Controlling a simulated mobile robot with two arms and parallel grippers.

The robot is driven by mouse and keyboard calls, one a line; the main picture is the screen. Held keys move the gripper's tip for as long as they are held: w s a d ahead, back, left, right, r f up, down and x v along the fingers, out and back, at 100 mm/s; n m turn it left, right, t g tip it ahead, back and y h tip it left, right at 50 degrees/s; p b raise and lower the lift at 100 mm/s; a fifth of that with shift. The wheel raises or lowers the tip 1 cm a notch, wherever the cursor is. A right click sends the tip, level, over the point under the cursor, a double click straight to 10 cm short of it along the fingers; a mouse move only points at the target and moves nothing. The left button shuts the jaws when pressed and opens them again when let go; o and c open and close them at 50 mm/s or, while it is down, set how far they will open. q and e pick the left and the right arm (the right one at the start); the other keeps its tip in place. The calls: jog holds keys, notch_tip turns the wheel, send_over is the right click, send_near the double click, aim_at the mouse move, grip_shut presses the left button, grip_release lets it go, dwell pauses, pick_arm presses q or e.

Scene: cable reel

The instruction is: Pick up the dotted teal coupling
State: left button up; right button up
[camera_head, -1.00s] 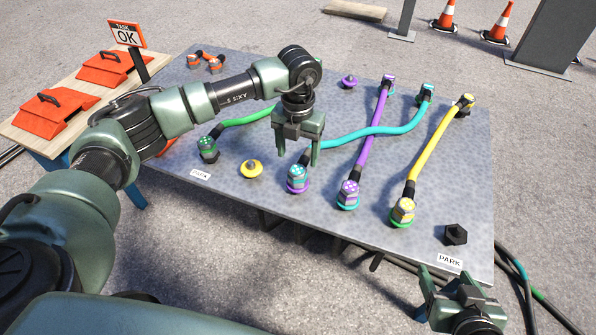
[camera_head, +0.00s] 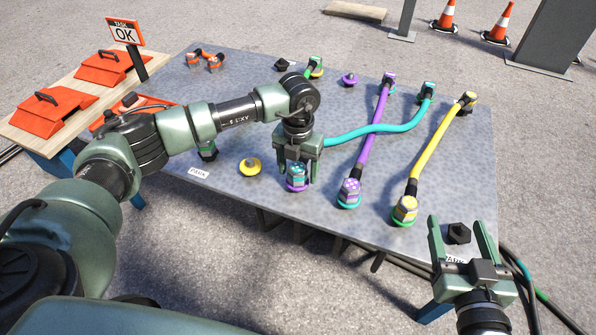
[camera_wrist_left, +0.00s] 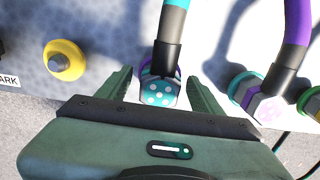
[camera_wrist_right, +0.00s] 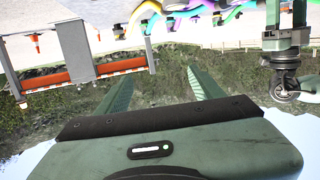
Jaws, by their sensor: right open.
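The dotted teal coupling (camera_head: 296,173) stands in a purple ring near the front of the grey table, at the end of a teal cable (camera_head: 375,131). In the left wrist view the coupling (camera_wrist_left: 159,93) shows white dots on its teal top. My left gripper (camera_head: 297,178) is lowered over it, open, with one finger on each side. The left wrist view shows the fingers apart, with gaps beside the coupling. My right gripper (camera_head: 460,222) is open and empty, pointing up near the table's front right corner.
A purple coupling (camera_head: 349,191) and a yellow one (camera_head: 404,209) stand to the right with their cables. A yellow knob (camera_head: 250,166) is on the left. A black hexagonal piece (camera_head: 459,233) is close to my right gripper. Orange boxes (camera_head: 63,112) are on the side table.

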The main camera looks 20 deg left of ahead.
aim_at(298, 166)
pick_arm(q)
grip_shut()
jog(key=shift+r, duration=0.1)
